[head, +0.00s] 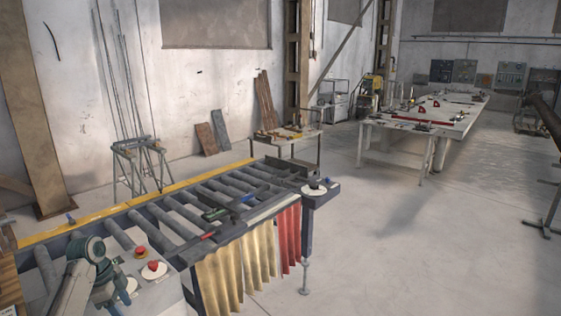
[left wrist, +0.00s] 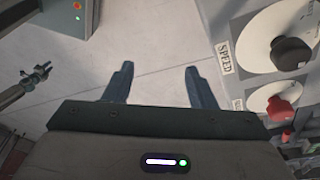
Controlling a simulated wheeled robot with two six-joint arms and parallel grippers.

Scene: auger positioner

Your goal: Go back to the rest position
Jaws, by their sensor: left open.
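My left gripper (left wrist: 158,85) shows in the left wrist view with its two fingers spread apart and nothing between them. Bare floor lies beyond the fingertips. In the head view my left arm comes in at the lower left, beside the roller conveyor, and its fingertips are hard to make out. A control panel with a dial marked SPEED (left wrist: 275,40) and a red knob (left wrist: 278,105) is to the right of the fingers in the left wrist view. My right gripper is in neither view.
The roller conveyor (head: 165,192) with yellow and red curtains stands in front. Red buttons (head: 154,266) sit on the panel near my left arm. A small workbench (head: 290,140) and a long white table (head: 425,120) stand farther back.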

